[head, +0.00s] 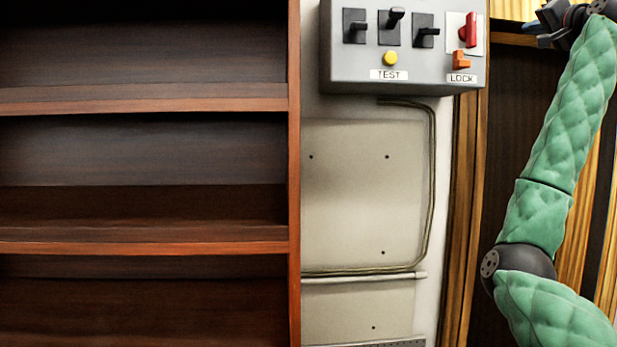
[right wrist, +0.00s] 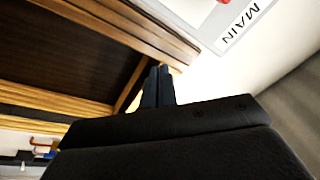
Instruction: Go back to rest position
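My right arm, in a green quilted cover, rises along the right side of the head view. Its dark gripper (head: 548,32) is at the top right, to the right of the grey switch box (head: 398,78) and apart from it. In the right wrist view the gripper's fingers (right wrist: 157,88) look close together, with nothing seen between them. Beyond them are wooden trim and part of a panel with a MAIN label (right wrist: 243,25). My left gripper is not in view.
The switch box carries black switches, a yellow TEST button (head: 390,58), a red switch (head: 468,30) and an orange LOCK switch (head: 461,60). An empty dark wooden shelf (head: 145,107) fills the left. A conduit (head: 432,180) runs down the wall panel.

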